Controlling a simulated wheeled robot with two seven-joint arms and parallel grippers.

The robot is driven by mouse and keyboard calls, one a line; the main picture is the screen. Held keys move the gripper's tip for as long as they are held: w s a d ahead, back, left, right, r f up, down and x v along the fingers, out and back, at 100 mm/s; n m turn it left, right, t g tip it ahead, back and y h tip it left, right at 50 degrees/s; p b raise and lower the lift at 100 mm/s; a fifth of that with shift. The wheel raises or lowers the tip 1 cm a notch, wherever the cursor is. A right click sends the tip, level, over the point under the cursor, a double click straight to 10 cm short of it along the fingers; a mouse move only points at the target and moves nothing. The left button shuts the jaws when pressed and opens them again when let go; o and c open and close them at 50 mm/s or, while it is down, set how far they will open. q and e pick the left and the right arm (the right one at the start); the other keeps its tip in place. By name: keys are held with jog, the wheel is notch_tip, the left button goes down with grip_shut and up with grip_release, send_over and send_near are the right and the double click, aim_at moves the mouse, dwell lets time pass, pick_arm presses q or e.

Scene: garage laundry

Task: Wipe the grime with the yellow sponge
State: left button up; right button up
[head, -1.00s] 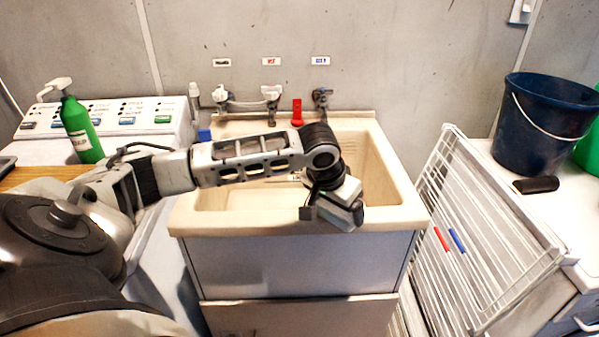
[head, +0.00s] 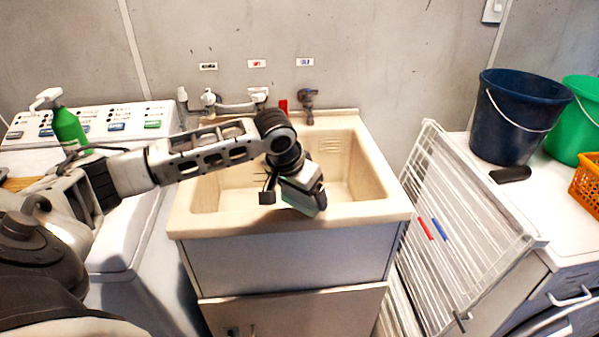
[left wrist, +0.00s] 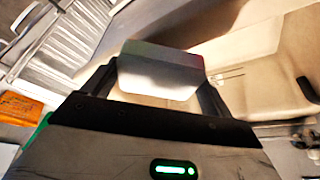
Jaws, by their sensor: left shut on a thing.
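My left gripper (head: 303,192) is above the front right part of the cream laundry sink (head: 383,213), tilted downward. In the left wrist view, its two fingers (left wrist: 157,78) are shut on a pale block (left wrist: 165,77) with a darker upper face. The block sits where a sponge would be held, but its colour looks grey-white, and I cannot make out yellow. In the head view the gripper hides most of the block. I cannot pick out any grime; my arm covers part of the basin. My right gripper is not in view.
Taps (head: 308,99) and a red item (head: 283,105) stand behind the basin. A green spray bottle (head: 69,128) is on the washer at left. A white drying rack (head: 462,215) leans at right. A blue bucket (head: 515,120), green bucket (head: 580,115) and orange basket (head: 587,185) stand beyond it.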

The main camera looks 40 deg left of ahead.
pick_arm(q)
jog(key=shift+r, duration=2.2)
